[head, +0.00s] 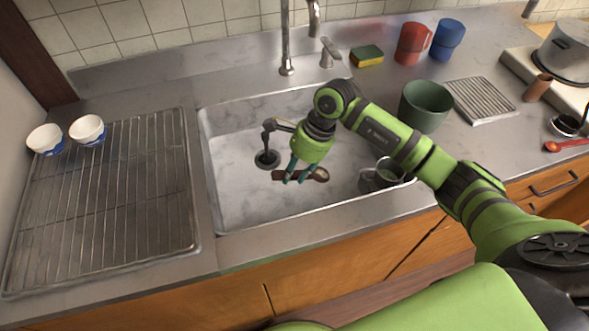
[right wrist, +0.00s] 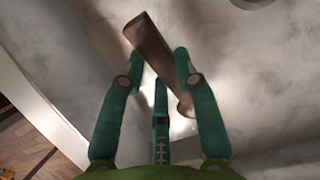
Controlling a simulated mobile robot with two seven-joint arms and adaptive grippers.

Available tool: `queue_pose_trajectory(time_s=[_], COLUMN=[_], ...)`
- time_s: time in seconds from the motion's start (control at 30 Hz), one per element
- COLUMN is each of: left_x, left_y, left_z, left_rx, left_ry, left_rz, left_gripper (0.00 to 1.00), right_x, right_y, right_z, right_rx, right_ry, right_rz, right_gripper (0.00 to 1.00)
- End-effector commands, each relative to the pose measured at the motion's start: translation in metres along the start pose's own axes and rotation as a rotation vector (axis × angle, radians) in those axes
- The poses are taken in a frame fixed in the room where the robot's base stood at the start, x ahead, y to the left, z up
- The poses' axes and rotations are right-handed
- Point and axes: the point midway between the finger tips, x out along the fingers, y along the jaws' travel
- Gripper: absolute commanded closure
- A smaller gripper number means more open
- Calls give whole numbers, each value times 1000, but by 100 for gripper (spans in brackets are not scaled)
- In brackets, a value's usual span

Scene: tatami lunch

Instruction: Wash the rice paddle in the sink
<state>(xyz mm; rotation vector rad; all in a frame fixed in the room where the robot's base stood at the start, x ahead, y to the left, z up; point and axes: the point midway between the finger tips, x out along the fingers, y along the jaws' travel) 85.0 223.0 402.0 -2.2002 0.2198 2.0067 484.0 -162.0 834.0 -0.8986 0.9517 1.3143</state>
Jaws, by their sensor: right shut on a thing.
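The brown wooden rice paddle (head: 319,174) is low inside the grey sink (head: 238,195), near its middle. My right gripper (head: 297,180) reaches down into the sink from the right and is shut on the paddle. In the right wrist view the paddle (right wrist: 150,45) lies slanted between the teal fingers (right wrist: 160,85). I cannot tell whether the paddle touches the sink floor. The tap (head: 286,45) stands behind the sink, with its lever (head: 330,52) to the right; no water shows clearly. My left gripper is not in view.
The drain (head: 267,160) is left of the gripper. A wire rack (head: 110,200) with two cups (head: 87,130) nearby is at left.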

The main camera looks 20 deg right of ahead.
Motion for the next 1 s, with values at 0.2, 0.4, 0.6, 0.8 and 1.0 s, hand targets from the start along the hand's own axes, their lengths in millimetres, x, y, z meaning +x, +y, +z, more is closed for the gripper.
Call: queue_pose_trajectory(time_s=[0.2,0.4,0.6,0.8,1.0], left_x=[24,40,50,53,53], left_y=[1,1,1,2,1], left_z=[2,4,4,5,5], left_rx=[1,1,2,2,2], left_ry=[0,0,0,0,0], left_rz=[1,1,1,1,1], left_gripper=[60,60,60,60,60], right_x=[23,39,49,52,51], right_y=[0,0,0,0,0], right_z=[-9,-15,-19,-20,-20], right_rx=[1,1,1,1,1], right_ry=[0,0,0,-1,0], right_rz=[-1,-1,0,0,0], right_gripper=[96,96,96,96,96])
